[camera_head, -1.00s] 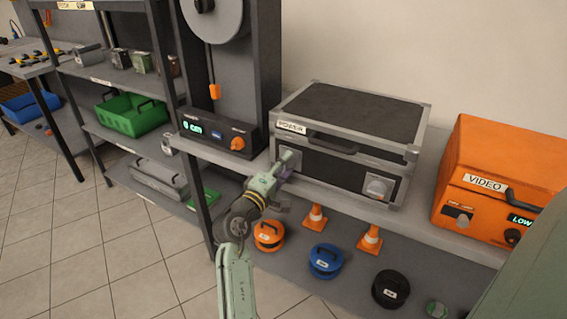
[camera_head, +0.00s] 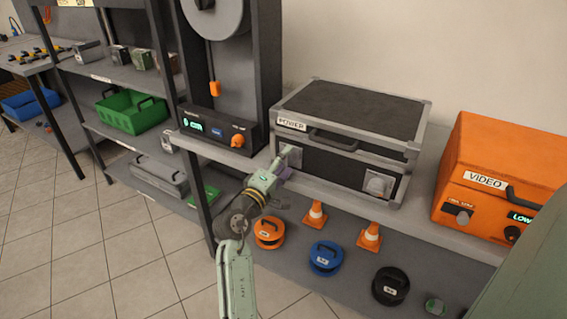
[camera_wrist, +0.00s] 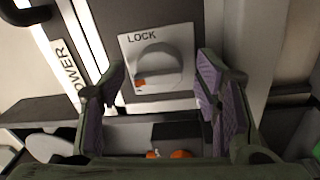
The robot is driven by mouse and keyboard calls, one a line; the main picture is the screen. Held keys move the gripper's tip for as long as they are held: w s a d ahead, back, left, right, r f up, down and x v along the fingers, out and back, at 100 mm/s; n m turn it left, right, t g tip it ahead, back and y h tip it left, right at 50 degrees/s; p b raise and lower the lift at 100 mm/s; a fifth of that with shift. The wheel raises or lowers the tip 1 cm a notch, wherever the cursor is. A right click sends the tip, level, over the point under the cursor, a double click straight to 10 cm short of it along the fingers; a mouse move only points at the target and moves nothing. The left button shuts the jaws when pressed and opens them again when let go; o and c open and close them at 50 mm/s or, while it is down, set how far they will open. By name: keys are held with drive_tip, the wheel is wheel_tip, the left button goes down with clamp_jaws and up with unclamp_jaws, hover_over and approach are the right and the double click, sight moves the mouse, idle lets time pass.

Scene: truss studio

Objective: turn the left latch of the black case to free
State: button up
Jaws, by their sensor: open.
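The black case (camera_head: 345,112) with grey metal edges and a POWER label stands on the shelf's upper board. Its left latch (camera_head: 294,155) is partly covered by my gripper in the head view. In the wrist view the left latch (camera_wrist: 158,62) is a pale plate marked LOCK with a round knob and a small orange mark at the knob's lower left. The right latch (camera_head: 379,184) is in plain view. My gripper (camera_head: 283,165) is in front of the left latch. In the wrist view my gripper (camera_wrist: 162,98) is open, its purple-padded fingers on either side of the knob, with nothing between them.
An orange VIDEO case (camera_head: 500,180) stands to the right, and a dark device with an orange knob (camera_head: 220,132) to the left. Cones (camera_head: 369,236) and cable reels (camera_head: 326,259) sit on the lower board. Open floor lies at the left.

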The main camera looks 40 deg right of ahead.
drive_tip(key=r+v, duration=0.1)
drive_tip(key=v, duration=1.1)
drive_tip(key=shift+f, duration=0.45)
